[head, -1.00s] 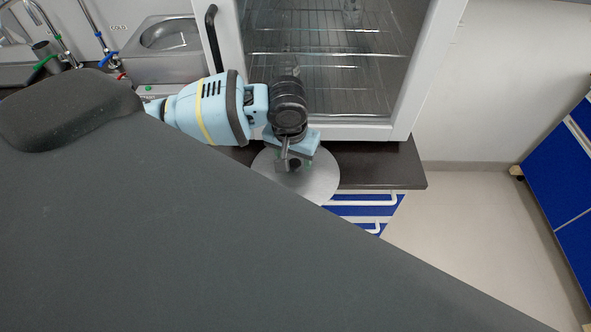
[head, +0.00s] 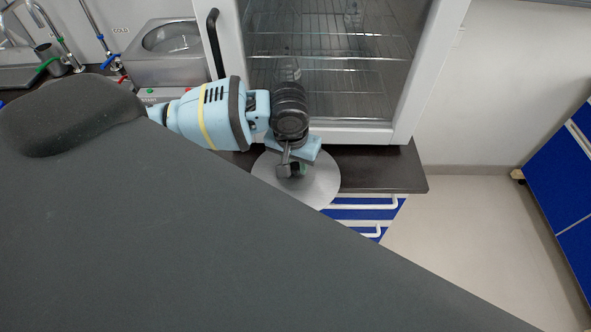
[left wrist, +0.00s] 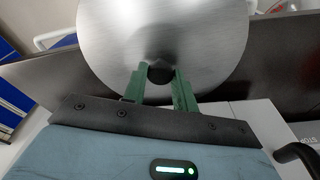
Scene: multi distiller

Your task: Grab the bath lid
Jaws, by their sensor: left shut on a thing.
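The bath lid is a round, shiny metal disc (head: 318,187) with a black knob. In the left wrist view the lid (left wrist: 205,40) fills the top middle, with its black knob (left wrist: 160,72) between two green fingers. My left gripper (head: 291,170) is over the lid in the head view, and its fingers also show in the left wrist view (left wrist: 159,80). It is shut on the knob. The lid overlaps the dark counter's front edge in the head view; its near left part is hidden behind my dark body. My right gripper is not in view.
A glass-fronted cabinet (head: 398,128) with wire shelves stands behind the lid on the dark counter (head: 385,170). A steel bath or basin (head: 160,68) and taps are at the left. Blue drawers (head: 362,210) are below; open floor (head: 465,230) lies right.

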